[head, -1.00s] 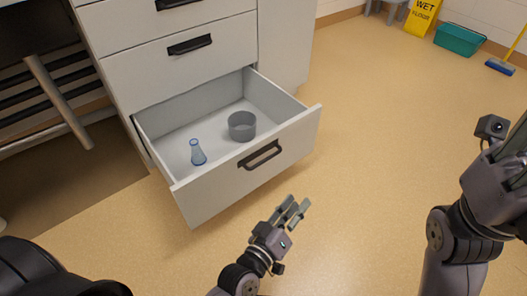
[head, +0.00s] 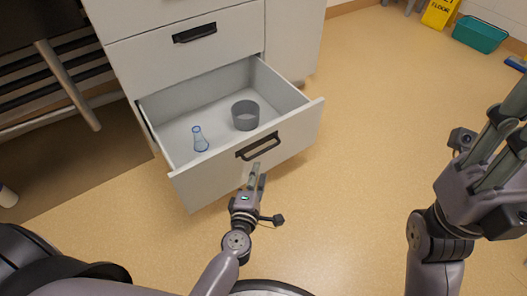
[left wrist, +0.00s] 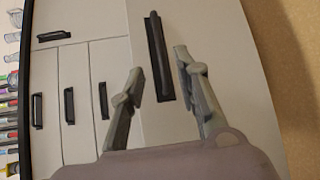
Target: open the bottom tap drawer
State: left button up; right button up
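The bottom drawer (head: 205,180) of the white cabinet stands pulled well out in the head view. Its black handle (head: 258,146) is on the front panel. A blue-tinted flask (head: 200,140) and a grey round container (head: 245,116) stand upright inside. My left gripper (head: 257,172) is open and empty just in front of the drawer front, near the handle. In the left wrist view, the handle (left wrist: 160,58) lies between the line of my two open fingers (left wrist: 158,64); contact cannot be told. My right gripper (head: 510,130) is raised at the right, open and empty, its tips near the frame edge.
Another closed drawer (head: 190,55) is directly above. A dark shelf or rack (head: 65,75) is left of the cabinet. A yellow wet-floor sign (head: 439,12) and a teal bin (head: 480,34) stand at the back right. The floor (head: 375,120) right of the drawer is clear.

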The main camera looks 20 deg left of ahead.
aim_at(263, 151)
pick_arm(q)
jog(key=w, duration=0.3)
jog(key=w+f+b, duration=0.1)
jog(key=w, duration=0.2)
jog(key=w+a, duration=0.1)
jog(key=w, duration=0.3)
jog(key=shift+w+f, duration=0.1)
jog(key=shift+f, duration=0.2)
jog(key=shift+c, duration=0.6)
grip_shut()
jog(key=shift+a, duration=0.1)
